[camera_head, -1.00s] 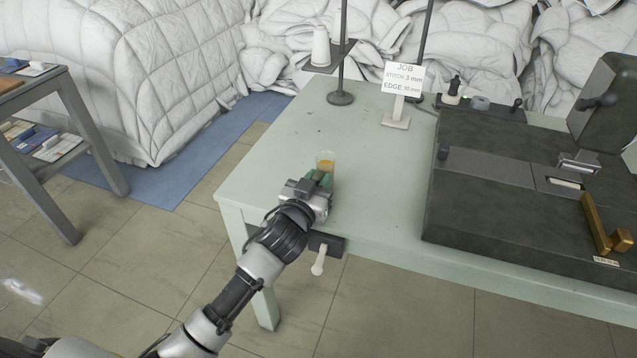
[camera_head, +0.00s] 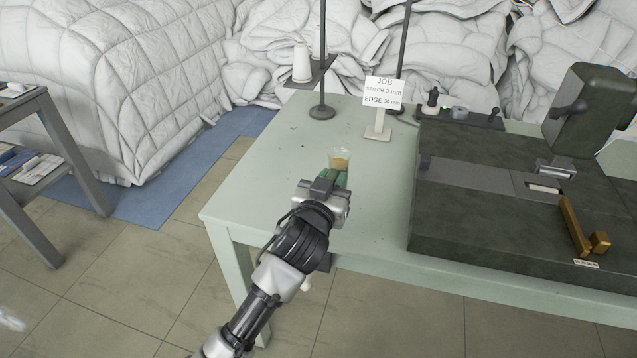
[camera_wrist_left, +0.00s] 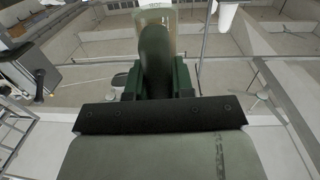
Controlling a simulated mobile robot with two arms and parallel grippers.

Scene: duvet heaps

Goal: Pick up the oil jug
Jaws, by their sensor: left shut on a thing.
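The oil jug (camera_head: 341,160) is a small clear vessel with amber oil in it, upright over the green table in the head view. My left gripper (camera_head: 335,179) is shut on it, with its green fingers around the lower part. The fingers and wrist hide the jug's base, so the gap to the table top is unclear. In the left wrist view the jug (camera_wrist_left: 157,14) shows at the top, partly behind a dark green finger of my left gripper (camera_wrist_left: 157,62). My right gripper is not in view.
The pale green table (camera_head: 285,150) has free room left of the jug. A job sign (camera_head: 384,95), a stand with a white thread cone (camera_head: 301,62) and a dark machine bed (camera_head: 480,220) stand on it. Duvet heaps (camera_head: 130,80) lie behind.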

